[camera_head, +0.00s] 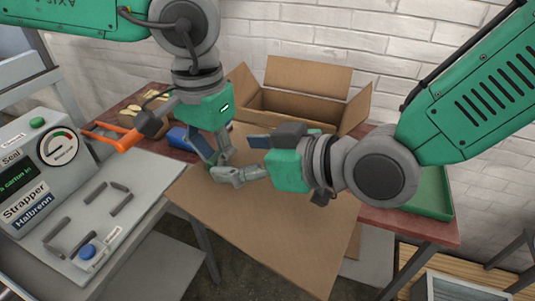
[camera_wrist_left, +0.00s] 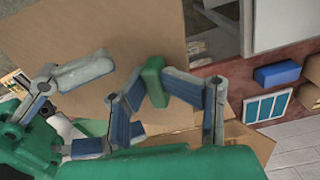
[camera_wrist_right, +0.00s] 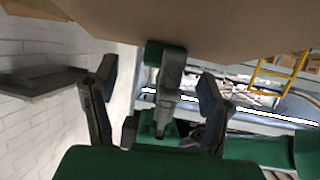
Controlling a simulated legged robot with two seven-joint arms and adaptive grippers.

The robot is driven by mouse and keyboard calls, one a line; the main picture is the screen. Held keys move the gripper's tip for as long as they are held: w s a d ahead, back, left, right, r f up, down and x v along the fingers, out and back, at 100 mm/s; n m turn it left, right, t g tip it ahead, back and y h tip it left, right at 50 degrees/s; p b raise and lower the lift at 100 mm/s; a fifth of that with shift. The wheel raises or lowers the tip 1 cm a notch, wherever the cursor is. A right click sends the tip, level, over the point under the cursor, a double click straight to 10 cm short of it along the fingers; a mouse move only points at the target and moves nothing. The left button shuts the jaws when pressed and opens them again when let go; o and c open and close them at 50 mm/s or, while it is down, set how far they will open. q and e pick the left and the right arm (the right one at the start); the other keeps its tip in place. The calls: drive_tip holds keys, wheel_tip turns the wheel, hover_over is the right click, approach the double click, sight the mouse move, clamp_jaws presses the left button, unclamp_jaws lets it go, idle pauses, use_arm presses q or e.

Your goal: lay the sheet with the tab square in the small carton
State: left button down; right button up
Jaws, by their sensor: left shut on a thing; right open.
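A large flat brown cardboard sheet (camera_head: 285,235) slopes across the middle of the head view. It also fills the top left of the left wrist view (camera_wrist_left: 80,30) and the top of the right wrist view (camera_wrist_right: 210,25). A green tab (camera_wrist_left: 155,82) stands at its edge. My left gripper (camera_head: 216,163) is shut on the tab, its pads at either side.
A grey strapper machine (camera_head: 45,165) with a flat bed stands at the left. An orange-handled tool (camera_head: 118,138) and a blue object (camera_head: 180,138) lie by the red bench's left end. A green tray (camera_head: 432,195) is at the right. A white brick wall (camera_head: 340,40) stands behind.

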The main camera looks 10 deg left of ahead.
use_arm(q)
drive_tip(key=shift+a, duration=0.1)
use_arm(e)
drive_tip(key=x, duration=0.4)
drive_tip(key=shift+w+a+f, duration=0.1)
drive_tip(key=shift+w+a, duration=0.05)
drive_tip(key=shift+a, duration=0.15)
use_arm(q)
drive_tip(key=shift+d+r, duration=0.1)
drive_tip(key=shift+d, duration=0.1)
use_arm(e)
drive_tip(key=c, duration=1.1)
drive_tip(key=shift+f, duration=0.1)
drive_tip(key=shift+c, duration=0.7)
drive_tip(key=shift+w+d, duration=0.1)
use_arm(q)
drive_tip(key=c, duration=1.1)
unclamp_jaws()
drive_tip(key=shift+s+a, duration=0.1)
drive_tip(key=shift+o, duration=0.2)
